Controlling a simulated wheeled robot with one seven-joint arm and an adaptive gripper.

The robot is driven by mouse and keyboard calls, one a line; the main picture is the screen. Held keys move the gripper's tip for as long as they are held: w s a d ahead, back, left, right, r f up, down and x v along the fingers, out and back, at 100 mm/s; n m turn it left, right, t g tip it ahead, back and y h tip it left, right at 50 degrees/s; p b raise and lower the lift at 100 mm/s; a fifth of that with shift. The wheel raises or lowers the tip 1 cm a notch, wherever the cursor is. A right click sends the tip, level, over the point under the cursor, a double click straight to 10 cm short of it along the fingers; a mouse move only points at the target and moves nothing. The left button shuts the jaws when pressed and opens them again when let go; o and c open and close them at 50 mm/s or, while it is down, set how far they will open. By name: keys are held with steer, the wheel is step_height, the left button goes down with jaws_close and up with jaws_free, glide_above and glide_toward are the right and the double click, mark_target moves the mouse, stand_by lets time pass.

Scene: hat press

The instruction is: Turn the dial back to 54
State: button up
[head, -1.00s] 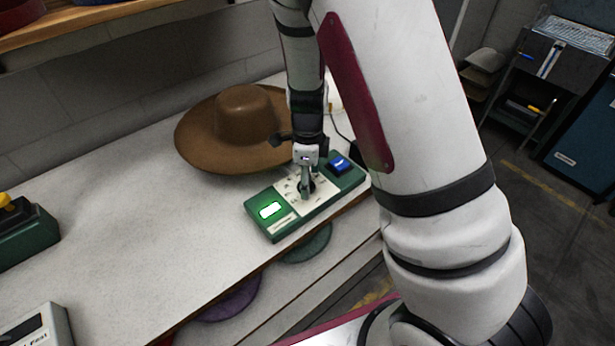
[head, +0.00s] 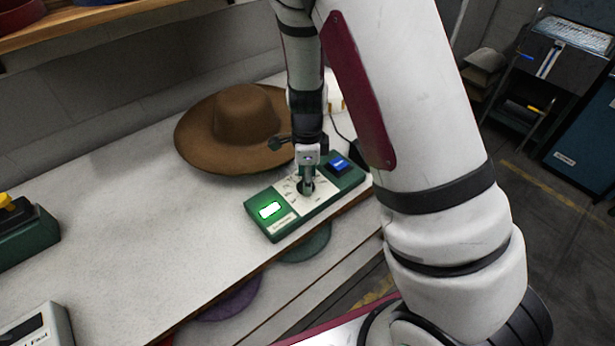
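A green control box (head: 281,229) sits on the white bench near its front edge. The dial knob is mostly hidden by the fingers. I cannot tell whether the fingers are closed on it.
A brown wide-brimmed hat (head: 243,125) lies behind the box, close to my gripper. A green device with a yellow top (head: 22,228) and a grey box (head: 38,328) are at the left. The bench (head: 130,215) between is clear. A shelf (head: 75,24) hangs at the upper left.

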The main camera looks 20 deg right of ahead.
steer(key=n, duration=0.7)
steer(key=shift+w, duration=0.15)
steer(key=n, duration=0.3)
steer(key=shift+n, duration=0.4)
steer(key=n, duration=0.4)
steer(key=shift+w+n, duration=0.15)
steer(key=shift+n, duration=0.15)
steer(key=n, duration=0.6)
steer(key=shift+a, duration=0.15)
steer(key=n, duration=0.7)
steer(key=shift+a+p, duration=0.15)
steer(key=shift+p, duration=0.2)
steer(key=o, duration=1.2)
steer(key=shift+c, duration=0.2)
